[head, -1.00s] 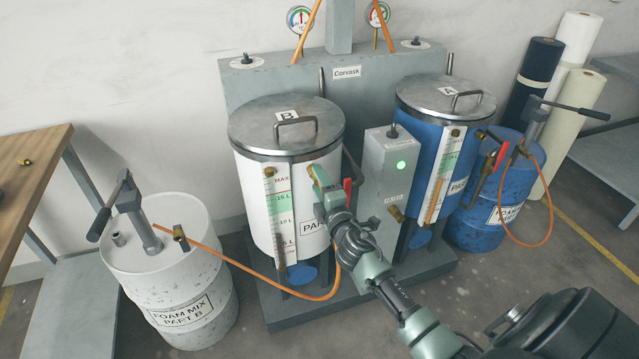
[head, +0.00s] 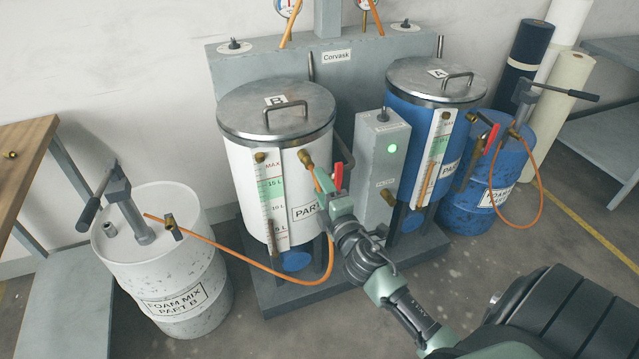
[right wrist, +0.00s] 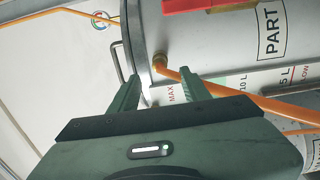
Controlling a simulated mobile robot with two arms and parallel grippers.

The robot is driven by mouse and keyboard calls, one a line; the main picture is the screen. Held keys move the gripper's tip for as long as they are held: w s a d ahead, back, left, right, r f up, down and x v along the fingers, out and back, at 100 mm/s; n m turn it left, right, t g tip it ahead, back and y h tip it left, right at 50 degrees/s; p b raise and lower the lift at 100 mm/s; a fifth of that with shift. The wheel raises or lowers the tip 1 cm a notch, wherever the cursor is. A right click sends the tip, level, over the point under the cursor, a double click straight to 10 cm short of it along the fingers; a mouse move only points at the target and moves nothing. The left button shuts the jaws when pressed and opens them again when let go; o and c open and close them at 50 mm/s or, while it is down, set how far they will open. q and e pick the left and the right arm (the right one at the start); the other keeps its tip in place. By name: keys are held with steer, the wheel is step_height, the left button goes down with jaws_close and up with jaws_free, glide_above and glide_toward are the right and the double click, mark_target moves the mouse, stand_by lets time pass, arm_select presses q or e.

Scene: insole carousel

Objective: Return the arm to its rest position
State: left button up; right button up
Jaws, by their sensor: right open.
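My right gripper (head: 324,182) is open in front of the white tank B (head: 243,172), close to the brass fitting (head: 306,158) where the orange hose (head: 268,267) meets the tank. In the right wrist view its two green fingers (right wrist: 160,90) are apart, with nothing seen held between them. The brass fitting (right wrist: 160,62) and the orange hose (right wrist: 215,92) lie just beyond the fingertips there. The red valve handle (head: 338,175) is beside the gripper. My left gripper is not in view.
The white foam mix drum (head: 200,268) stands at left beside a wooden-topped bench (head: 25,150). The grey control box (head: 372,165) with a lit green lamp and the blue tank A (head: 405,130) stand to the right. A blue drum (head: 470,205) is farther right.

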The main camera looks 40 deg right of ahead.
stand_by(0.3)
steer(key=s+a+f+m+g+y, duration=0.1)
steer(key=s+a+f+m+g, duration=0.3)
steer(key=f, duration=0.8)
steer(key=s+d+f+g, duration=0.15)
steer(key=s+f, duration=0.35)
steer(key=f, duration=0.7)
steer(key=s+a+f+m+g+y, duration=0.1)
steer(key=s+a+f+m+g, duration=0.3)
steer(key=f, duration=0.8)
steer(key=s+a+f+m+g, duration=0.1)
steer(key=s+a+f+g, duration=0.1)
steer(key=s+f, duration=0.4)
steer(key=s+a+f+m+g+y, duration=0.1)
steer(key=s+f, duration=0.5)
steer(key=s, duration=1.1)
steer(key=s+a+f+m+g+y, duration=0.1)
steer(key=s+f, duration=0.5)
steer(key=s, duration=0.6)
steer(key=a+m+g, duration=0.1)
steer(key=a+g, duration=0.1)
steer(key=g, duration=0.1)
steer(key=shift+a+f+m, duration=0.2)
steer(key=shift+a+m, duration=0.05)
steer(key=shift+m, duration=0.15)
